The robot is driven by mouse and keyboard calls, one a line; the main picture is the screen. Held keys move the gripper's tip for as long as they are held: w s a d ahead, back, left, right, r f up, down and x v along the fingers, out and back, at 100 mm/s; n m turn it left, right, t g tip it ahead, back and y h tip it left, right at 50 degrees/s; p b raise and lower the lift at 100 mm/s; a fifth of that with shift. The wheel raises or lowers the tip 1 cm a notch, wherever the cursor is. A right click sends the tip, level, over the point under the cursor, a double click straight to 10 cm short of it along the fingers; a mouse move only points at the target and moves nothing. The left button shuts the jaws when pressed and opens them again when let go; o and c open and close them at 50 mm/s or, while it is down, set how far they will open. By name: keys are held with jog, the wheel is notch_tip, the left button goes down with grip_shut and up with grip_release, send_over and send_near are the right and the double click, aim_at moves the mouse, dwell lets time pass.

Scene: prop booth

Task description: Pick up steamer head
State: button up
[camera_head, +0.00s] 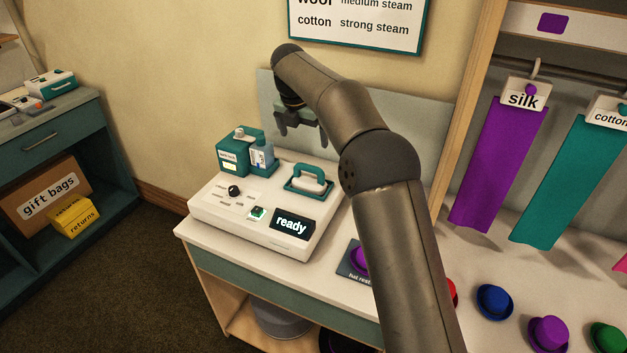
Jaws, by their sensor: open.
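The steamer head (306,170), with a teal handle and a pale body, rests on the right rear of the white steamer base (214,203). My gripper (303,138) is open and empty. In the picture it is just above the steamer head, apart from it, with its fingers pointing down. My arm comes in from the lower right and hides part of the counter to the right of the base. The base has a black knob (234,191) and a display reading "ready" (291,224).
Teal and white containers (236,153) stand at the base's rear left, close to my gripper. A hat rest (354,271) with a purple hat lies in front. Several small hats, including a blue one (494,301), sit at right. Purple (490,165) and teal (567,180) cloths hang behind them.

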aim_at(309, 166)
jog(key=shift+n, duration=0.3)
jog(key=x, duration=0.6)
jog(key=p+x, duration=0.1)
jog(key=x, duration=0.5)
jog(key=shift+w+a, duration=0.15)
jog(key=shift+w, duration=0.1)
jog(key=shift+a+p+x, duration=0.15)
jog(key=shift+p+x, duration=0.3)
jog(key=shift+x, duration=0.95)
jog(key=shift+a+p+x, duration=0.15)
jog(key=shift+p+x, duration=0.3)
jog(key=shift+x, duration=0.9)
jog(key=shift+w+d, duration=0.15)
jog(key=shift+w, duration=0.05)
jog(key=shift+c, duration=0.3)
jog(key=c, duration=1)
jog(key=shift+r, duration=0.1)
jog(key=shift+c, duration=0.4)
jog(key=shift+r, duration=0.1)
